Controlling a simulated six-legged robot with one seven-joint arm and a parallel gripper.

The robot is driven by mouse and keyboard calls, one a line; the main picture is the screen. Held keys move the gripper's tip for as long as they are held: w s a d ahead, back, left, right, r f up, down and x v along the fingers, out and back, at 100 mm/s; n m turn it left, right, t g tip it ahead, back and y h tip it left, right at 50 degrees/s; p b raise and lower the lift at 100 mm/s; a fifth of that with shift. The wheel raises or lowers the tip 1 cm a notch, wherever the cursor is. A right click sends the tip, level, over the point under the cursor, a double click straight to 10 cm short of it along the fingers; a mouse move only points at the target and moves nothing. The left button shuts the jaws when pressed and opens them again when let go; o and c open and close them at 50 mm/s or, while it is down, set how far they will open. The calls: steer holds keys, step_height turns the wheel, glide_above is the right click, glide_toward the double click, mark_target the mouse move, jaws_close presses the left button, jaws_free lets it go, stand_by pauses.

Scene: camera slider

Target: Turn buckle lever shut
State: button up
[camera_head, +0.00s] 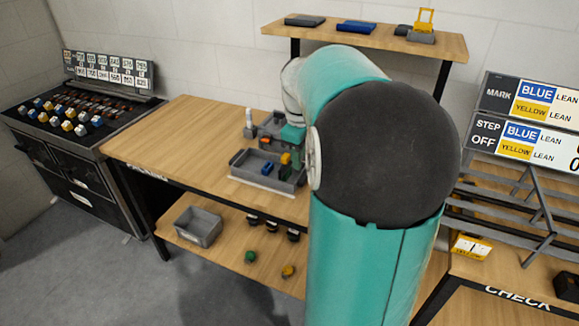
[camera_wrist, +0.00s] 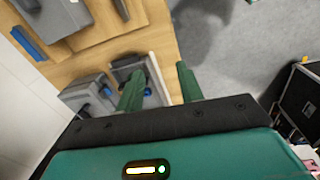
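A yellow upright frame on a grey block, which looks like the buckle lever (camera_head: 425,20), stands at the right end of the upper shelf in the head view. The lever is raised off its block. I cannot pick it out in the wrist view. In the head view my arm hides most of the gripper, and the gripper is apart from the yellow lever.
The upper shelf (camera_head: 445,46) also holds a blue flat block (camera_head: 356,26) and dark grey blocks. A grey tray (camera_head: 240,158) with small coloured blocks sits on the bench (camera_head: 185,125). A grey bin (camera_head: 198,226) is on the lower shelf. Sign boards and a rack stand at right.

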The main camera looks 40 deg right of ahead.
steer(key=s+d+f+y, duration=0.1)
steer(key=d+f, duration=0.1)
steer(key=d, duration=0.3)
steer(key=s+d+f, duration=0.2)
steer(key=d, duration=0.3)
steer(key=shift+n+g, duration=0.3)
steer(key=shift+n, duration=0.1)
step_height(320, 180, down, 14)
steer(key=shift+w+d+r, duration=0.15)
jaws_close()
